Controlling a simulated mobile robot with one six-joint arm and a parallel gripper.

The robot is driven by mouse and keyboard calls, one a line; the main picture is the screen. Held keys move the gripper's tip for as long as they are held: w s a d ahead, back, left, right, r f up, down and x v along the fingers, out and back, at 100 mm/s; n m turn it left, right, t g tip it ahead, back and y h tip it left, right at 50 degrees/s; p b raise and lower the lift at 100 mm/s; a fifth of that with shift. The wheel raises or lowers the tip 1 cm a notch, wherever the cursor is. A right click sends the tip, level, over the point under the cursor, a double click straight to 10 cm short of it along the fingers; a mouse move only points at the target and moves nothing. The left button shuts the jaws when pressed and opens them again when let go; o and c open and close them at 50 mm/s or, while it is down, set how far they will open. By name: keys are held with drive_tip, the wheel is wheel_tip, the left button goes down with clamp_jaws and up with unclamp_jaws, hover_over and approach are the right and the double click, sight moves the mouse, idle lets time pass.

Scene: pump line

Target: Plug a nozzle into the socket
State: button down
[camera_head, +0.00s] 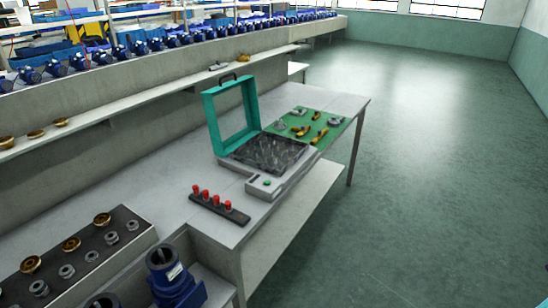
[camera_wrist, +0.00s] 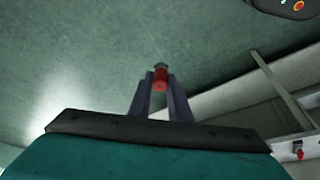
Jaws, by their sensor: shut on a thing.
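My gripper (camera_wrist: 160,80) is shut on a small red nozzle (camera_wrist: 161,74) in the wrist view. The nozzle sits between the two grey fingertips, with a dark end pointing away from me. The green floor lies behind it in that view. My gripper does not show in the head view. In the head view, several red nozzles (camera_head: 216,200) stand upright in a black rack (camera_head: 236,216) at the table's front. I cannot make out the socket for certain. A box with a raised teal-framed lid (camera_head: 209,120) and a dark inner bed (camera_head: 262,150) stands behind the rack.
A green mat (camera_head: 332,136) with brass and grey parts lies right of the box. A dark tray (camera_head: 131,245) with brass and grey parts is at lower left, beside a blue pump (camera_head: 172,278). In the wrist view, a bench edge and another red piece (camera_wrist: 299,152) show at right. The floor (camera_head: 440,150) is clear.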

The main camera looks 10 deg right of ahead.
idle(0.3)
drive_tip(key=shift+w+a, duration=0.1)
drive_tip(key=shift+w, duration=0.15)
drive_tip(key=w+a+r, duration=0.1)
drive_tip(key=w+a, duration=1.2)
drive_tip(key=w, duration=0.3)
drive_tip(key=w+a+r, duration=0.2)
drive_tip(key=w+a, duration=1.1)
drive_tip(key=w, duration=0.3)
drive_tip(key=w+a+r, duration=0.1)
drive_tip(key=w+a, duration=0.2)
drive_tip(key=a, duration=1)
drive_tip(key=w+a+r, duration=0.1)
drive_tip(key=w+a, duration=0.2)
drive_tip(key=a, duration=0.9)
drive_tip(key=w+a, duration=0.4)
drive_tip(key=a, duration=0.9)
drive_tip(key=shift+a+r, duration=0.3)
drive_tip(key=shift+r, duration=0.1)
drive_tip(key=shift+a, duration=0.1)
